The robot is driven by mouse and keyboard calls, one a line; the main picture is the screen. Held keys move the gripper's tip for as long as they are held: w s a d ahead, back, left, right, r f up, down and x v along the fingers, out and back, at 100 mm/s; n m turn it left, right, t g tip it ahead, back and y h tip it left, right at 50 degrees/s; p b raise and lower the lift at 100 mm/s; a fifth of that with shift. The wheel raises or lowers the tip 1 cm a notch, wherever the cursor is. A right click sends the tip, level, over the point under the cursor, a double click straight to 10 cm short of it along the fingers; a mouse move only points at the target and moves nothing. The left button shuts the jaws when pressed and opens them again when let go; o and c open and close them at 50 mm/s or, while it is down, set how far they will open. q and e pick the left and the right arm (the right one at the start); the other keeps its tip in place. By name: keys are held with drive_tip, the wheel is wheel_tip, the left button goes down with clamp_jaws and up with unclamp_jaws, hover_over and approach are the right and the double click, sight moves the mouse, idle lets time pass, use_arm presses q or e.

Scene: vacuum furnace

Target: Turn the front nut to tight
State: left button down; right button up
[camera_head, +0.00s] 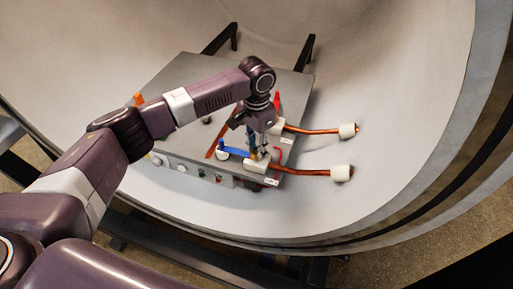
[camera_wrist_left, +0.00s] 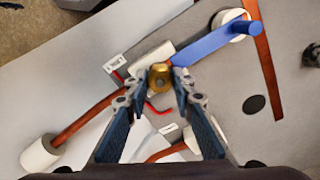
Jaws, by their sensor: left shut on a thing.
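The front nut (camera_wrist_left: 160,73) is a small brass piece at the white terminal block (camera_wrist_left: 150,58) in the left wrist view. My left gripper (camera_wrist_left: 156,82) has one blue-grey finger on each side of the nut and is shut on it. In the head view my left gripper (camera_head: 259,148) points down at the front terminal block (camera_head: 255,166) and hides most of the nut. A copper cable (camera_head: 303,172) runs right from this block to a white bushing (camera_head: 342,173). My right gripper is not in view.
A blue bar (camera_wrist_left: 218,41) lies close beside the nut, with a white round end piece. A second copper cable (camera_head: 308,130) runs behind the front one. The grey plate (camera_head: 180,75) sits inside the curved furnace wall (camera_head: 400,60). Red and orange parts stand on the plate.

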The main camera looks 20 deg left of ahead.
use_arm(q)
drive_tip(key=shift+r+m+p, duration=0.15)
drive_tip(key=shift+m+p, duration=0.15)
drive_tip(key=shift+p, duration=0.15)
drive_tip(key=m+p, duration=0.2)
drive_tip(key=shift+r+m, duration=0.1)
drive_tip(key=shift+m, duration=0.3)
drive_tip(key=m+p, duration=0.1)
drive_tip(key=m, duration=0.1)
drive_tip(key=shift+m+p, duration=0.4)
drive_tip(key=m+p, duration=0.1)
drive_tip(key=m, duration=0.2)
drive_tip(key=shift+m, duration=0.3)
drive_tip(key=m, duration=0.3)
drive_tip(key=shift+w+m+p, duration=0.1)
drive_tip(key=shift+m+p, duration=0.2)
drive_tip(key=shift+p, duration=0.1)
drive_tip(key=m, duration=0.3)
drive_tip(key=shift+m, duration=0.3)
drive_tip(key=m, duration=0.4)
drive_tip(key=shift+w+m, duration=0.1)
drive_tip(key=shift+m, duration=1.3)
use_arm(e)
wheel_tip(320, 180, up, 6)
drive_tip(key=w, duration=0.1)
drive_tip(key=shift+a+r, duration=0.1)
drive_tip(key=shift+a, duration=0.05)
